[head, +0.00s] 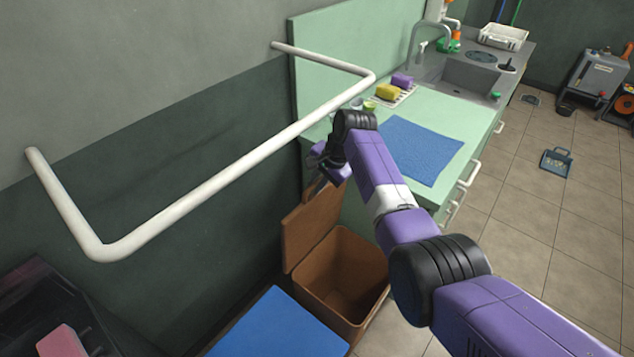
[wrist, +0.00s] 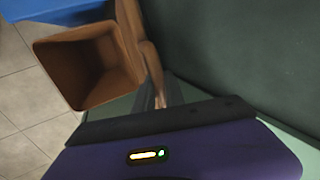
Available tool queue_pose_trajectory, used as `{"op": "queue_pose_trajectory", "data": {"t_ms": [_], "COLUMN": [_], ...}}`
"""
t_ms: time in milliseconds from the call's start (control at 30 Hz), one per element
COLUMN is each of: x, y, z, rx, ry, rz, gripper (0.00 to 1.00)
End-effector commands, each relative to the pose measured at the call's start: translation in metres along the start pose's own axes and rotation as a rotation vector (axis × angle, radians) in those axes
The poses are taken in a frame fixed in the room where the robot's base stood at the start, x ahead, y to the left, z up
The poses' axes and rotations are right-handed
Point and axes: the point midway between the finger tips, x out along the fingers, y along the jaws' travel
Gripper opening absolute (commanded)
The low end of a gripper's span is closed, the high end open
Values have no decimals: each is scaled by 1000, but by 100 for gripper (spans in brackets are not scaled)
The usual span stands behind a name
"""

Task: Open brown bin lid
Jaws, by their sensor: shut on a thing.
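The brown bin (head: 345,275) stands on the floor between a blue-topped thing and the green counter, and its hollow inside shows. Its brown lid (head: 310,225) is raised, standing upright on the wall side of the bin. In the wrist view the bin (wrist: 90,70) is at upper left, with the lid (wrist: 132,35) along its right side. My gripper (head: 325,170) is at the top of the lid. It is shut on the lid; the fingertips (wrist: 160,100) are mostly hidden behind my gripper's body in the wrist view.
A white wall rail (head: 230,168) runs just above and left of my gripper. The green counter (head: 455,112) with a blue mat (head: 420,148) is right behind my arm. A blue surface (head: 275,328) lies in front of the bin. Tiled floor to the right is mostly free.

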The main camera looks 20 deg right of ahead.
Motion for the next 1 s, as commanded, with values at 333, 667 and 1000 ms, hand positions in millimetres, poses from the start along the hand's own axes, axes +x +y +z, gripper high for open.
{"op": "queue_pose_trajectory", "data": {"t_ms": [333, 667, 1000], "x": [1, -1, -38], "y": [0, 0, -1], "z": [0, 0, -1], "rx": [1, 0, 0], "ry": [0, 0, 1], "rz": [0, 0, -3], "gripper": [35, 35, 35]}}
